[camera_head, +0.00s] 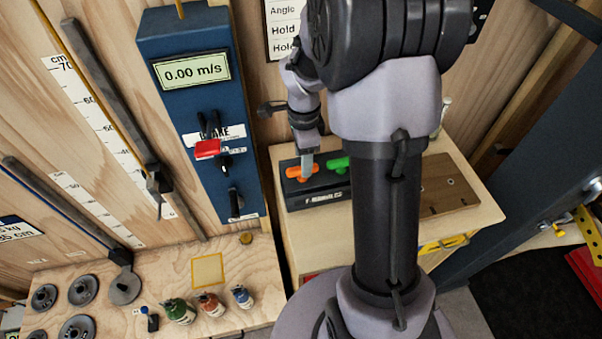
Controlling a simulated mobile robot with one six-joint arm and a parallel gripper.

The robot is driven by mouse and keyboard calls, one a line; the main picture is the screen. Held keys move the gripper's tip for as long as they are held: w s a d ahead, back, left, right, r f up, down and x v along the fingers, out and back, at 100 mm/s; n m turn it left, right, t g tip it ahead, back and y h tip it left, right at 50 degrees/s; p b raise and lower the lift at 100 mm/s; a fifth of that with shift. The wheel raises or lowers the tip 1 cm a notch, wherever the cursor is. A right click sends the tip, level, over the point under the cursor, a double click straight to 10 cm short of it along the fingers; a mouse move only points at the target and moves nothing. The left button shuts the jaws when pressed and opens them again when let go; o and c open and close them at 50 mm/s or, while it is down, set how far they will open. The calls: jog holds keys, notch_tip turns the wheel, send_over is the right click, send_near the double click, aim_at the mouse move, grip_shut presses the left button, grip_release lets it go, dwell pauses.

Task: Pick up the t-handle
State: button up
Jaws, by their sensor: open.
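An orange handle (294,172) and a green handle (337,163) sit side by side on a black holder (318,200) on the small wooden cabinet. The white lettering on the holder's front is too small to read surely. Which handle is the t-handle I cannot tell for certain. My gripper (307,168) points down right at the orange handle and covers part of it. It is open; whether its fingers straddle or touch the handle cannot be told. My arm hides part of the green handle's right side.
A blue panel (190,110) with a speed display and red lever stands at left. A wooden bench (150,270) holds grey discs (82,290) and several small coloured bottles (179,311). A brown board (448,190) lies on the cabinet top (432,219), right of my arm.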

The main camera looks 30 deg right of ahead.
aim_at(295, 171)
notch_tip(295, 171, down, 6)
jog(key=shift+w+b, duration=0.15)
jog(key=shift+b, duration=0.7)
jog(key=shift+r, duration=0.1)
grip_shut()
